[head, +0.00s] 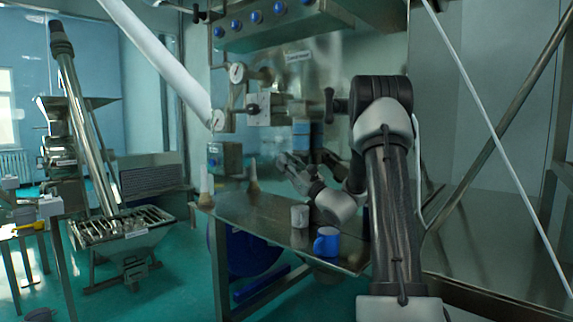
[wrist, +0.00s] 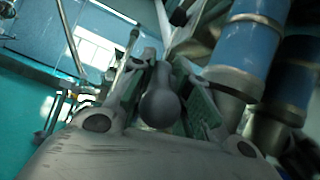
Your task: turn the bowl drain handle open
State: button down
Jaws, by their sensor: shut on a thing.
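In the wrist view the drain handle shows as a dark grey rounded knob (wrist: 160,106) between the two fingers of my gripper (wrist: 167,80). The green-padded fingers lie on either side of it, and my gripper is shut on it. The far part of the handle is hard to make out. In the head view my gripper (head: 290,168) is beyond the metal table, below the pipework. The handle cannot be told apart from the gripper there. Which way the handle is turned cannot be told.
Blue cylinders with metal bands (wrist: 247,50) stand close on the right in the wrist view. Gauges and valves (head: 265,108) hang above the gripper.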

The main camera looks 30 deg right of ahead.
jog(key=shift+r, duration=0.1)
jog(key=c, duration=1.6)
grip_release()
jog(key=shift+s+d, duration=0.1)
jog(key=shift+s, duration=0.1)
jog(key=s+d, duration=0.4)
jog(key=s, duration=0.8)
jog(key=shift+d+f, duration=0.15)
jog(key=shift+f, duration=0.2)
